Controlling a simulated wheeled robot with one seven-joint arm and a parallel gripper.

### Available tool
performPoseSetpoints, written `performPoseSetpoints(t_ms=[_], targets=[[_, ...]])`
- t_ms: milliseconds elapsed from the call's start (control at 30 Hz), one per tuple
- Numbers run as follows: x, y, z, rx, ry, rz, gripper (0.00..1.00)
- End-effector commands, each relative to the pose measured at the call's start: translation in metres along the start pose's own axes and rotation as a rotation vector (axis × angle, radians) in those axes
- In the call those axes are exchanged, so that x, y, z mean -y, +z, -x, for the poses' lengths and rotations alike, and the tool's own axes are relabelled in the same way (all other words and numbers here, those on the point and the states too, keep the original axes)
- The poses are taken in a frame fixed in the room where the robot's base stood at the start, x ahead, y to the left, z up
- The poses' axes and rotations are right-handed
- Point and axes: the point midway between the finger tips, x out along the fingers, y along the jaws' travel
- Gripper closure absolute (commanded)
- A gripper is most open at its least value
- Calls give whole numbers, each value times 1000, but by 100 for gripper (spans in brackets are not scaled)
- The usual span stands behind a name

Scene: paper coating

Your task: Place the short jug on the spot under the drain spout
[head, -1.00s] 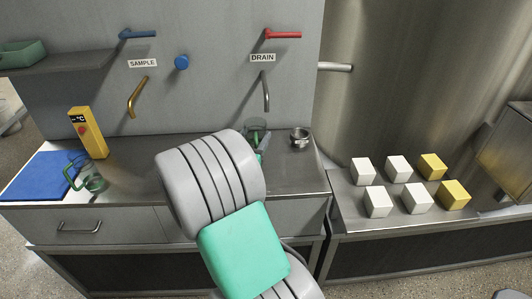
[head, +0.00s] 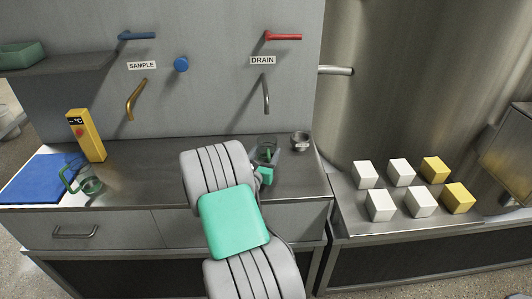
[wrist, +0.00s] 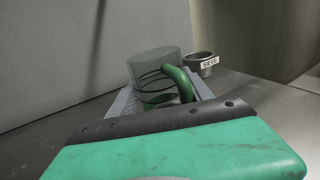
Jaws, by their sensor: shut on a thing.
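The short jug (head: 267,147) is a clear cup with a green handle. In the head view it is upright, just below the drain spout (head: 266,95) in the picture, partly hidden by my arm. My gripper (head: 265,168) is at its near side. In the wrist view the jug (wrist: 152,66) stands between the grey fingers of my gripper (wrist: 163,95), which are shut on it at its green handle (wrist: 181,84). I cannot tell whether its base touches the worktop. The spot under the spout is hidden.
A metal sieve cup (head: 300,141) stands close to the jug's right. A second green-handled jug (head: 90,185) stands at the left by a blue mat (head: 38,178) and a yellow thermometer (head: 86,136). White and yellow blocks lie on the right bench (head: 340,195).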

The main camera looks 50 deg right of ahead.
Motion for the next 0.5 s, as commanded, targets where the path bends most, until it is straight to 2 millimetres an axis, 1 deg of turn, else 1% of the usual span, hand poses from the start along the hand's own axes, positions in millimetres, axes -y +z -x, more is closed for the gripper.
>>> performPoseSetpoints(t_ms=[33, 267, 500], targets=[[0, 0, 0, 0, 0, 0, 39], [0, 0, 0, 0, 0, 0, 20], [0, 1, 0, 0, 0, 0, 20]])
